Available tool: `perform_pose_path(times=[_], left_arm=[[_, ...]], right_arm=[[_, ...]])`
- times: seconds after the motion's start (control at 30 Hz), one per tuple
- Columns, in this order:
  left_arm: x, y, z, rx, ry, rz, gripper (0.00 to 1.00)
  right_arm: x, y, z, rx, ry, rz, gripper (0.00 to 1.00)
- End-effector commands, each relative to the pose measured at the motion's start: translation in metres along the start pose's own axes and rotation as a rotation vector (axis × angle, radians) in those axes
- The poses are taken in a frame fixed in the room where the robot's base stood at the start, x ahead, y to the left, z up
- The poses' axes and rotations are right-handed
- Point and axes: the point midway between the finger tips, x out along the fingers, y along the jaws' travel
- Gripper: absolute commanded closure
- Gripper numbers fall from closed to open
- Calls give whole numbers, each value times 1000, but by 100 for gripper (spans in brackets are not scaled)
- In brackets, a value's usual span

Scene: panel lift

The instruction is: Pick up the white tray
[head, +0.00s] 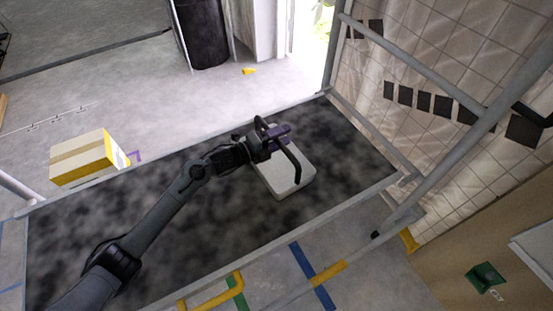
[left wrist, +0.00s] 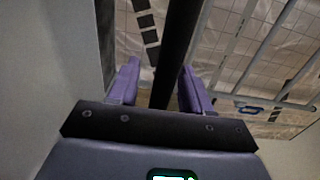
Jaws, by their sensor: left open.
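The white tray (head: 275,180) lies on the dark mottled table top in the head view, seen from above at a slant. A dark curved bar (head: 292,163) arches over it like a handle. My left gripper (head: 280,134), with purple fingers, is over the tray's far end, at the bar. In the left wrist view the dark bar (left wrist: 178,40) runs between the two purple fingers, with gaps on both sides. The fingers are open, and I cannot tell whether either touches the bar. Part of the tray is hidden behind the gripper. My right gripper is not in view.
The dark table top (head: 215,240) is clear around the tray. A grey metal frame (head: 372,135) edges it on the right. A yellow and tan box (head: 78,160) stands on the floor at left. A black bin (head: 203,35) is at the back.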

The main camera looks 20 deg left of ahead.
Motion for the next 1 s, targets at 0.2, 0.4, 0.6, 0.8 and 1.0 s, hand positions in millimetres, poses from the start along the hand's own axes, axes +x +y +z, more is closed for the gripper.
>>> perform_pose_path(times=[0.2,0.4,0.6,0.8,1.0], left_arm=[[2,0,0,0,0,0,51],[1,0,0,0,0,0,76],[1,0,0,0,0,0,100],[1,0,0,0,0,0,100],[1,-2,0,1,0,-3,100]], right_arm=[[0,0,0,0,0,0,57],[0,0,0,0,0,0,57],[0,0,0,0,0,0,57],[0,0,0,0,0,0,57],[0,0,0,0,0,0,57]])
